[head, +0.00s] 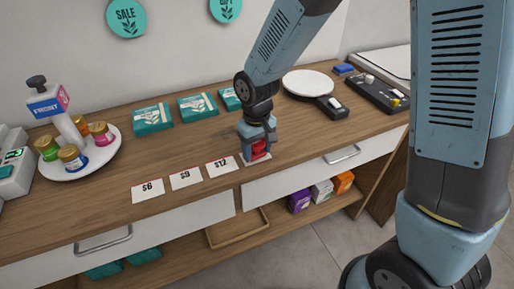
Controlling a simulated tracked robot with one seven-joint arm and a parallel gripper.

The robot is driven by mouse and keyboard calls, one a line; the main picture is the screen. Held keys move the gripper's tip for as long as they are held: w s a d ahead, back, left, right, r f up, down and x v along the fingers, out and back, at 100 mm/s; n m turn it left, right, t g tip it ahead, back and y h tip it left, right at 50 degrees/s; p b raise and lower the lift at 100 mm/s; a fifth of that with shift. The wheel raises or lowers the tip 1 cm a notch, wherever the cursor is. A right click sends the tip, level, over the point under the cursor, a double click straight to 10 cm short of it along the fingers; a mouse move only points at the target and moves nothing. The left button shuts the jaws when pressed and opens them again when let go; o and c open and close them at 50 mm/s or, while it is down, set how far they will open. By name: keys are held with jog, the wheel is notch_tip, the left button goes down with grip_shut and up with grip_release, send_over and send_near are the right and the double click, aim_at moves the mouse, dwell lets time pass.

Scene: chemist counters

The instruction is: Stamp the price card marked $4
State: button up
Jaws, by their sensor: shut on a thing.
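My gripper (257,139) is shut on a small red stamp (260,150), low over the counter front. A white price card (245,164) lies directly beneath the stamp, at the right end of the card row. Its marking is hidden by the stamp and gripper, and I cannot tell whether the stamp touches it. To its left lie price cards marked $12 (221,167), $9 (186,178) and $6 (148,190), flat near the front edge. No marks show on these cards beyond their printing.
Teal boxes (153,119) lie behind the cards. A white round stand (80,165) with colourful jars is at left. A white plate (309,83) and dark trays (374,94) are at back right. Counter around the cards is clear.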

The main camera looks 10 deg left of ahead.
jog(key=shift+f, duration=0.4)
dwell(1.2)
jog(key=shift+r, duration=3.55)
